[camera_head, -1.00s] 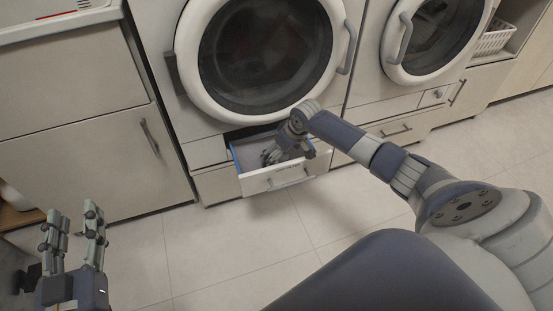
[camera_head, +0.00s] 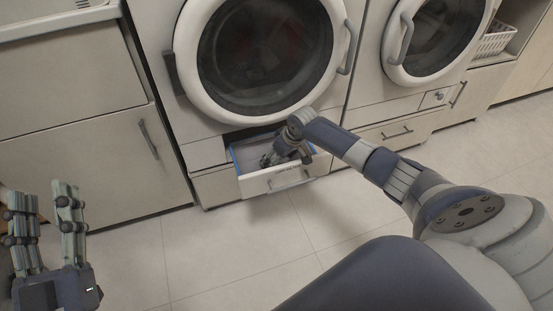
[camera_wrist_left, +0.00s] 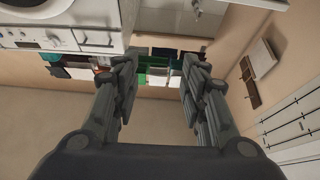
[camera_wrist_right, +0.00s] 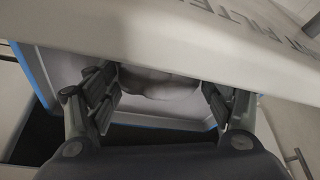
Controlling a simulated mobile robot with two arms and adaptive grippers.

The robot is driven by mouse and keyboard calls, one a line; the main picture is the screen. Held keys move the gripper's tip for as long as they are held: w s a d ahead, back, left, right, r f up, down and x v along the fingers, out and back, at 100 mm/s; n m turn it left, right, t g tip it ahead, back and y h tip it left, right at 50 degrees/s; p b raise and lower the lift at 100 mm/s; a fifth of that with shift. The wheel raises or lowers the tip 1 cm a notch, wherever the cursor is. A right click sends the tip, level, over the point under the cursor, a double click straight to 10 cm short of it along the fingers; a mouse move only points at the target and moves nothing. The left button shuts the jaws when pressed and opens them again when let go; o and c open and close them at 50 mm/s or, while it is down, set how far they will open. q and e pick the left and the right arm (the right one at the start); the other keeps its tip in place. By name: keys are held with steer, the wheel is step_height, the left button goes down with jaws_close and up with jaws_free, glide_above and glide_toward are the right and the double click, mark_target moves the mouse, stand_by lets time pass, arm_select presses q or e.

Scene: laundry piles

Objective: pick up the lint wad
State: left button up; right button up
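The lint wad (camera_wrist_right: 160,85) is a pale grey lump in the open drawer, seen in the right wrist view; the drawer front hides its top. The drawer (camera_head: 250,187) has a white front and a blue inner edge, below the left washer door. My right gripper (camera_head: 268,161) reaches down into the drawer. In the right wrist view its fingers (camera_wrist_right: 160,98) are apart, one on each side of the wad; I cannot tell whether they touch it. My left gripper (camera_head: 43,200) is open and empty at the lower left, far from the drawer, also in the left wrist view (camera_wrist_left: 160,70).
The washer (camera_head: 262,55) stands right above the drawer, with a second washer (camera_head: 430,40) to its right. A cabinet (camera_head: 90,160) is at left. A white basket (camera_head: 494,40) sits at the upper right. The tiled floor (camera_head: 230,245) in front is clear.

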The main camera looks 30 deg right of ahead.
steer(key=shift+c, duration=0.8)
